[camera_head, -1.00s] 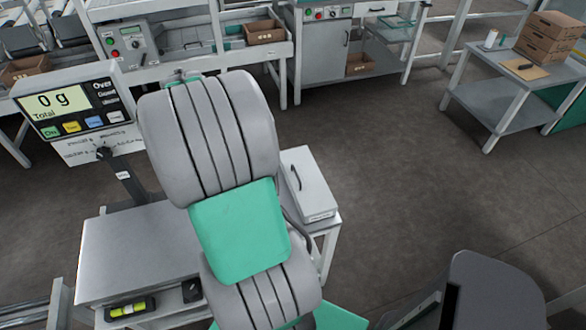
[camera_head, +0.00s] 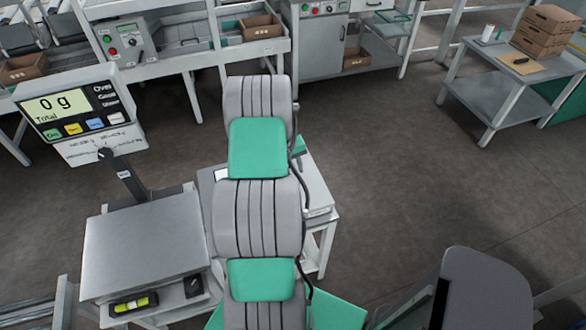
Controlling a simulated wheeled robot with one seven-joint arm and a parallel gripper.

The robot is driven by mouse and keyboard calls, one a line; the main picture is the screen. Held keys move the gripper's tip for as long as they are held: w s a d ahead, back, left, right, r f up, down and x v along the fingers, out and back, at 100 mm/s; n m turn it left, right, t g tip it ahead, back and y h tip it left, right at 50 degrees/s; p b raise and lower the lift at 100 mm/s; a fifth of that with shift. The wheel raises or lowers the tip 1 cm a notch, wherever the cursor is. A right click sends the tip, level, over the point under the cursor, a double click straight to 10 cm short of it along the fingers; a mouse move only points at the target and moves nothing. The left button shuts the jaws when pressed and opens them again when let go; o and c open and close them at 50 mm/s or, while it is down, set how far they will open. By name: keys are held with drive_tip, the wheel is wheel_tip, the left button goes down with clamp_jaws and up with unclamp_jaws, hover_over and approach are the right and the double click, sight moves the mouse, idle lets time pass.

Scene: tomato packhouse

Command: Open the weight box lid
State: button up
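The weight box (camera_head: 317,187), pale grey with a flat lid, sits on a white stand to the right of the scale. My arm crosses in front of it and hides its left part and most of the lid. The lid's handle cannot be made out clearly behind the arm, and I cannot tell whether the lid has lifted at all. My gripper is hidden by my arm, so its place relative to the handle does not show.
The scale's metal plate (camera_head: 145,245) is bare, and its display (camera_head: 65,105) reads 0 g. A spirit level (camera_head: 134,304) lies below the plate's front edge. A side table (camera_head: 490,95) with cartons (camera_head: 548,35) stands back right. Open floor lies right of the box.

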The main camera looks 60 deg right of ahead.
drive_tip(key=shift+c, duration=0.5)
clamp_jaws()
idle(0.6)
drive_tip(key=shift+a, duration=0.2)
drive_tip(key=shift+d+r, duration=0.1)
